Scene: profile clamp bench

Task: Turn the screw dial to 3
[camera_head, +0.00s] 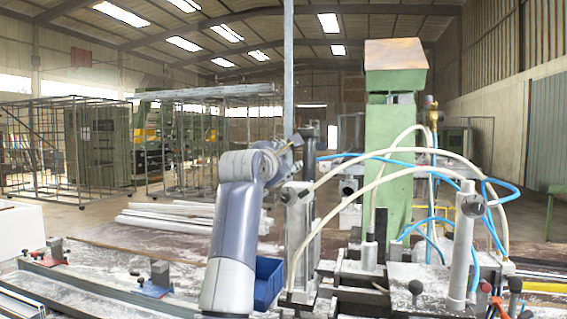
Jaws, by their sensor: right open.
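My right arm rises in the middle of the camera_head view, and its gripper (294,142) is small and partly hidden behind the wrist, beside the top of a grey upright block (297,225). It is open, and I see nothing held in it. I cannot clearly make out the screw dial or any numbers. A round dark disc (472,206) shows on the clamp fixture at the right, but I cannot tell whether it is the dial. My right gripper is well to the left of this disc. My left gripper is not in view.
A green machine column (393,160) stands behind the bench. White hoses (432,135) and blue hoses (510,188) arch over the fixture. A blue bin (268,283) sits beside my arm. Metal profiles and small clamps (157,279) lie at the left. Wire cages stand farther back.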

